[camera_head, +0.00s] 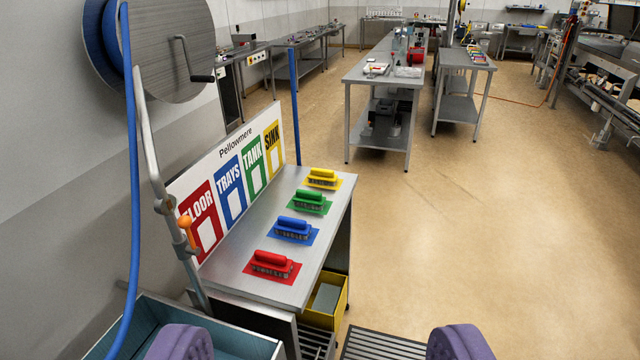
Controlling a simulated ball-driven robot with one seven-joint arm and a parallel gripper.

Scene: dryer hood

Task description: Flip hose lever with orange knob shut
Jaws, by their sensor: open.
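The orange knob (185,221) sits on a small lever on a bent grey metal pipe (152,165) at the left. The lever is small in the picture, and I cannot tell its exact angle. A blue hose (133,180) hangs beside the pipe. My gripper (319,342) shows as two purple fingertips at the bottom edge, wide apart with nothing between them.
A hose reel (180,50) with a crank is on the left wall. A steel table (235,260) holds red, blue, green and yellow brushes before a labelled board (229,168). A teal basin (150,315) is below the pipe. The floor (470,220) at right is clear.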

